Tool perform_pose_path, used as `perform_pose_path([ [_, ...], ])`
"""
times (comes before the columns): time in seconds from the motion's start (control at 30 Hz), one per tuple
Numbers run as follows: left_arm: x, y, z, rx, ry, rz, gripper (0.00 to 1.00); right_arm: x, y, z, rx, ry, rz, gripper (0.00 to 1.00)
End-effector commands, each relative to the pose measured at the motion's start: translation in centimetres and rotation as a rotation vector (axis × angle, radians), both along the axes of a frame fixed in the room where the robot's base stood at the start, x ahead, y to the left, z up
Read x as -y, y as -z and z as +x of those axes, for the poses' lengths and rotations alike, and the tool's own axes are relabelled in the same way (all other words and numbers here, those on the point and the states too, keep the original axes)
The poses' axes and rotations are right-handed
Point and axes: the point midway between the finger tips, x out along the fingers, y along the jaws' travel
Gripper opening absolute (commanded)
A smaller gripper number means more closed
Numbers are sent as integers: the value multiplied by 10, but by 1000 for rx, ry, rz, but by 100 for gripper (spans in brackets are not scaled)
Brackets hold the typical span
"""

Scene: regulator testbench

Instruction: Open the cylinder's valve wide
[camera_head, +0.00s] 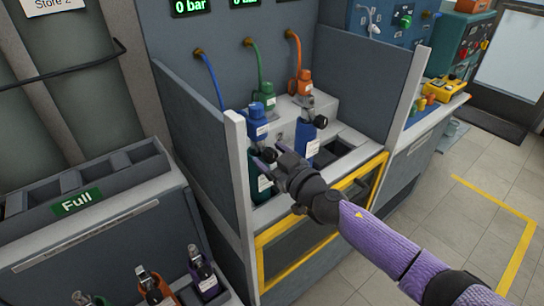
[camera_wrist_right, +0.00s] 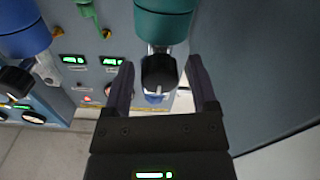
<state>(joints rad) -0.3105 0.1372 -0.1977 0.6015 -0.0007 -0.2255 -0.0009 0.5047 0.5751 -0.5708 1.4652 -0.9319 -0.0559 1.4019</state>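A dark green cylinder (camera_head: 259,187) stands upright in the bench bay, below a blue regulator (camera_head: 257,112). Its black valve knob (camera_wrist_right: 159,72) shows in the right wrist view, under the green cylinder body (camera_wrist_right: 163,22). My right gripper (camera_head: 268,158) is at this valve, and its arm comes in from the lower right. In the right wrist view its two fingers (camera_wrist_right: 161,88) stand on either side of the knob, with a small gap on each side. It is open and holds nothing. The gripper partly hides the valve in the head view. My left gripper is not in view.
A blue cylinder (camera_head: 307,139) stands just right of the green one, its own black knob (camera_wrist_right: 15,82) close by. Grey side walls (camera_head: 242,172) bound the bay. A "Full" rack (camera_head: 150,228) is at the left, with several small cylinders below it.

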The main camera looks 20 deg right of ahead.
Motion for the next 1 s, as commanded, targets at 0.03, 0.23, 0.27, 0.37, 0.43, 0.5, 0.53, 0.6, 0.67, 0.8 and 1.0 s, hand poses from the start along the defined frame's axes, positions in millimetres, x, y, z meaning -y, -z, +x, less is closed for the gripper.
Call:
perform_pose_path([
  [0.03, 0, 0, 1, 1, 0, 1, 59, 0, 0, 0, 0, 0, 0, 61],
  [0.23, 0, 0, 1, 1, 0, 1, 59, 0, 0, 0, 0, 0, 0, 19],
  [0.27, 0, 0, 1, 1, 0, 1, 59, 0, 0, 0, 0, 0, 0, 13],
  [0.37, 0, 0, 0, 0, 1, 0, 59, 0, 0, 0, 0, 0, 0, 0],
  [0.43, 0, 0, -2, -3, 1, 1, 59, 0, 0, 0, -1, 0, 0, 0],
  [0.5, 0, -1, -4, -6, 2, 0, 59, 0, 0, 0, 0, 0, -3, 0],
  [0.53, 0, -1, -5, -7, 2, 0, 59, 0, 0, 0, 1, 0, -6, 0],
  [0.6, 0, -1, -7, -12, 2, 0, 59, 0, 0, 0, 6, 0, -18, 0],
  [0.67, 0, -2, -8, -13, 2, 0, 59, 0, 0, 0, 12, 0, -35, 0],
  [0.8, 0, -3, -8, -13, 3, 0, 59, 0, 0, -1, 37, 1, -103, 0],
  [1.0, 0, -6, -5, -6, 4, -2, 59, 0, 0, -1, 93, 0, -258, 0],
])
